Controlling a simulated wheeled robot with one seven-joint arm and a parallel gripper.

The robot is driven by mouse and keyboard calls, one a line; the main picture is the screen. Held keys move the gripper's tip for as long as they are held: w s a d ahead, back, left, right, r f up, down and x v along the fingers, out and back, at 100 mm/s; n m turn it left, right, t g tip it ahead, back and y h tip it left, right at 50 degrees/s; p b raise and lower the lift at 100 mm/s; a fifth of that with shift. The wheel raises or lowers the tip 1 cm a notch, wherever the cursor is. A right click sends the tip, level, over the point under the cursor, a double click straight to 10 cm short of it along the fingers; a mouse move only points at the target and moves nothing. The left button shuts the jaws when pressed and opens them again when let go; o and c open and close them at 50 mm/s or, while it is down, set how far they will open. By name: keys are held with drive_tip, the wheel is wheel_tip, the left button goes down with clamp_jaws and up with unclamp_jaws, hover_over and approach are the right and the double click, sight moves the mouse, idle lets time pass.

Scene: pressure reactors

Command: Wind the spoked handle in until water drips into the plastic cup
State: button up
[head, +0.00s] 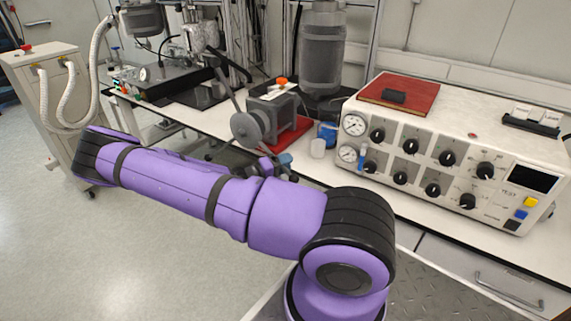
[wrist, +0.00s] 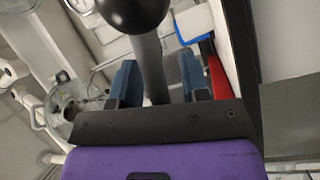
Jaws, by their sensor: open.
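The spoked handle (head: 246,130) is on the left side of a grey pump block (head: 272,108). One long grey spoke points up and left from its hub. My gripper (head: 284,161) is low beside the handle, mostly hidden behind my arm. In the wrist view, my gripper (wrist: 158,75) is open, its two blue fingers on either side of a grey spoke (wrist: 151,65) ending in a black ball knob (wrist: 133,10). I cannot tell if a finger touches it. The translucent plastic cup (head: 317,148) stands on the bench right of the pump block; its contents are not visible.
A red mat (head: 303,126) lies under the block, and a blue object (head: 327,131) is behind the cup. A control console (head: 440,150) with knobs and gauges fills the bench to the right. A press stands at left. The floor (head: 130,250) at left is clear.

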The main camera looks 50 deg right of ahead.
drive_tip(key=v, duration=1)
drive_tip(key=shift+w+a, duration=0.15)
drive_tip(key=shift+a, duration=0.2)
drive_tip(key=shift+f, duration=0.1)
